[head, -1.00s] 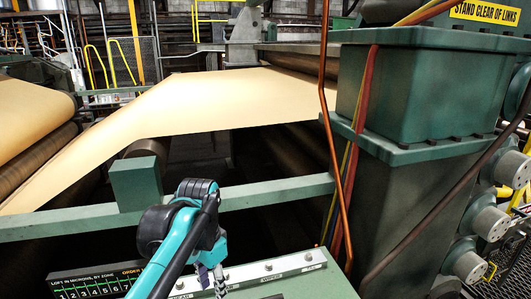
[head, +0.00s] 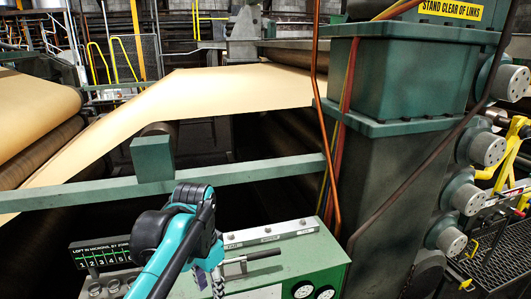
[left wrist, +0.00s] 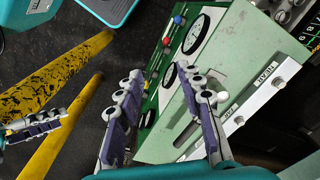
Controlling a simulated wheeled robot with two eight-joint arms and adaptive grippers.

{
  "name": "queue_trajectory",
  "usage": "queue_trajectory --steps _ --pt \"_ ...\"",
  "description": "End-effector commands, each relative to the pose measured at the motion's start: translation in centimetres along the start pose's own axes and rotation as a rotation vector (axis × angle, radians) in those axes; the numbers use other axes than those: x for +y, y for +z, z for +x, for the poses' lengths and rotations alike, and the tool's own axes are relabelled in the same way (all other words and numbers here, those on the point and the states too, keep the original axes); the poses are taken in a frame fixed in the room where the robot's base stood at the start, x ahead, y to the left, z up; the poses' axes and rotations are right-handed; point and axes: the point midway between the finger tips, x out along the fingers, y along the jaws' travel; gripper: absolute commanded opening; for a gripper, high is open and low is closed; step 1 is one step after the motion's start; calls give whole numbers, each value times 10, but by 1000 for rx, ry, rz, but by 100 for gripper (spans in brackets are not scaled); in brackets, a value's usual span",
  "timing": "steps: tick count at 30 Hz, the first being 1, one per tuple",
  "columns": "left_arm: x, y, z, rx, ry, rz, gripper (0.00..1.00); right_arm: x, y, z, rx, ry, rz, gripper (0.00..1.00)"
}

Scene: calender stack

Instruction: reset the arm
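My left arm rises from the bottom of the head view, with a black wrist joint. Its gripper (head: 217,284) hangs over the near edge of the green console (head: 310,260), mostly cut off. In the left wrist view my left gripper (left wrist: 159,70) is open, with two purple-padded fingers apart and nothing between them. A black-handled lever (head: 263,254) lies across the console top; its dark handle (left wrist: 186,134) shows beside a finger in the wrist view. A purple-padded finger at the left edge of the wrist view looks like my right gripper (left wrist: 35,127); its opening is unclear.
The console has round gauges (left wrist: 196,34), coloured buttons and a labelled strip (head: 270,234). A green rail (head: 250,169) and cream sheet (head: 215,98) lie behind. A large green machine housing (head: 395,170) stands right. Yellow-black floor pipes (left wrist: 65,75) run beside the console.

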Motion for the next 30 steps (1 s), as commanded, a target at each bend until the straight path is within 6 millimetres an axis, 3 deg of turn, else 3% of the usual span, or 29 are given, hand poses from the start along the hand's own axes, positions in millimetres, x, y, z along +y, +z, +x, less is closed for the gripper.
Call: queue_trajectory --steps 8,14,17,27,30 --pt "2 15 46 57 -32 -71 37 0 22 31 0 0 0 40" --pt "5 33 98 126 -66 -157 37 0 45 64 0 0 0 40" --pt "8 46 137 180 -89 -218 37 0 63 88 0 0 0 40" --pt "19 96 304 425 -167 -485 37 0 133 186 0 0 0 40" --pt "22 106 341 485 -179 -546 37 0 147 206 0 0 0 40"
